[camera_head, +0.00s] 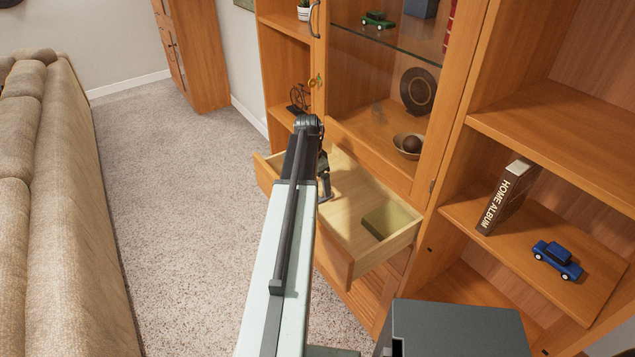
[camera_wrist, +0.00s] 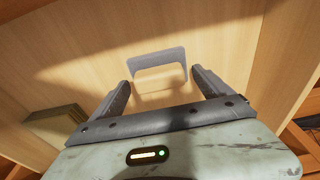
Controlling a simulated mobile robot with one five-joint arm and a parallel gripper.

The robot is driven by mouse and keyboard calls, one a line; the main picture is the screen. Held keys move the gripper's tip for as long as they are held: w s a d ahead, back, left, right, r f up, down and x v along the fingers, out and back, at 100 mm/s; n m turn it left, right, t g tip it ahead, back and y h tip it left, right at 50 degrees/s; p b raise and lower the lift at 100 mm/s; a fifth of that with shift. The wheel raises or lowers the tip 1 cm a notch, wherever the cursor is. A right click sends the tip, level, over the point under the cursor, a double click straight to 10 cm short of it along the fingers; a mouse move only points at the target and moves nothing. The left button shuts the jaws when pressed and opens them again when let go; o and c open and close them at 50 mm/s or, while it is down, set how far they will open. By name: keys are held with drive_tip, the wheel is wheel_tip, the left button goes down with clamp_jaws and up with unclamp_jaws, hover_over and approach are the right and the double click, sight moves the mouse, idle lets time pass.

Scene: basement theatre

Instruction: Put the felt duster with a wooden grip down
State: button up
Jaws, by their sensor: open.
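The felt duster (camera_wrist: 158,55) shows in the wrist view as a grey felt edge with a pale wooden part below it. It appears to lie on the light wooden floor of the open drawer (camera_head: 345,205). My gripper (camera_wrist: 160,78) is open, with one finger on each side of the duster's near part. I cannot tell whether either finger touches it. In the head view my gripper (camera_head: 324,190) reaches down into the drawer, and I cannot make out the duster there; my arm covers part of the drawer.
An olive-coloured block or box (camera_head: 391,222) sits in the drawer's right corner; it also shows in the wrist view (camera_wrist: 55,125). The cabinet's glass door (camera_head: 385,95) stands above the drawer. A sofa (camera_head: 60,200) is at left, with open carpet (camera_head: 180,190) between.

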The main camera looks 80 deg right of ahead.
wheel_tip(320, 180, up, 6)
drive_tip(key=p, duration=0.4)
drive_tip(key=shift+p, duration=0.4)
drive_tip(key=shift+w+a+r+p, duration=0.1)
drive_tip(key=shift+r+p, duration=0.4)
drive_tip(key=shift+f, duration=0.1)
